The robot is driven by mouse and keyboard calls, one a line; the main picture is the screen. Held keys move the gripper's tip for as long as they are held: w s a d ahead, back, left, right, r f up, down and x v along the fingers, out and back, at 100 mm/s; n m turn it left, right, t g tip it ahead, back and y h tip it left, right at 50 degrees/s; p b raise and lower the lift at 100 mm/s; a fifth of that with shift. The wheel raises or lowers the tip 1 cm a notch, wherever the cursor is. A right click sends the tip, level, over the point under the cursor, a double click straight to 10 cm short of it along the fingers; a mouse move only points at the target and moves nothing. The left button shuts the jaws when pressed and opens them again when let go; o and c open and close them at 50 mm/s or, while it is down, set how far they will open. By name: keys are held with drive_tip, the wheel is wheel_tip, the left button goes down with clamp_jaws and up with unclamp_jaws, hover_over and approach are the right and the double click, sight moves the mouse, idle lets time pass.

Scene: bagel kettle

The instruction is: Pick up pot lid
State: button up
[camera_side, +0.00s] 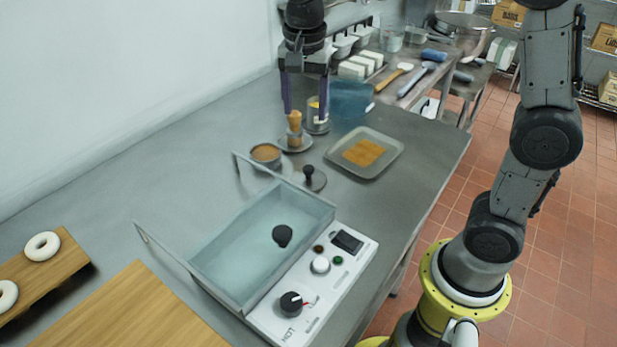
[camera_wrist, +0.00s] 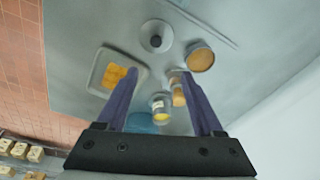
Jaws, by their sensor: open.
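The pot lid (camera_side: 311,181) is a small round grey disc with a black knob on top. It lies flat on the counter behind the kettle basin, in front of the square tray. In the wrist view the lid (camera_wrist: 155,33) is at the top centre, beyond my fingertips. My gripper (camera_side: 304,111) points down with its two purple fingers apart, above the group of small jars farther back than the lid. The fingers also show in the wrist view (camera_wrist: 160,74), and nothing is held between them. The lid is not touched.
A bowl of brown filling (camera_side: 265,152), a tan-topped item (camera_side: 294,120) and a glass jar (camera_side: 318,121) stand near the lid. A tray (camera_side: 335,157) holds orange-brown pieces. The glassy basin (camera_side: 235,255) has raised wire handles and a control panel (camera_side: 338,282). Bagels (camera_side: 42,245) sit left.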

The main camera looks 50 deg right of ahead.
wheel_tip(320, 180, down, 2)
hover_over(308, 168)
drive_tip(key=f, duration=0.8)
drive_tip(key=shift+w+a+f, duration=0.1)
drive_tip(key=shift+w+a, duration=0.05)
drive_tip(key=shift+a, duration=0.15)
drive_tip(key=shift+g, duration=0.3)
drive_tip(key=f, duration=0.4)
drive_tip(key=shift+s+d, duration=0.2)
drive_tip(key=shift+s, duration=0.1)
drive_tip(key=shift+w+f, duration=0.1)
drive_tip(key=shift+f, duration=0.5)
clamp_jaws()
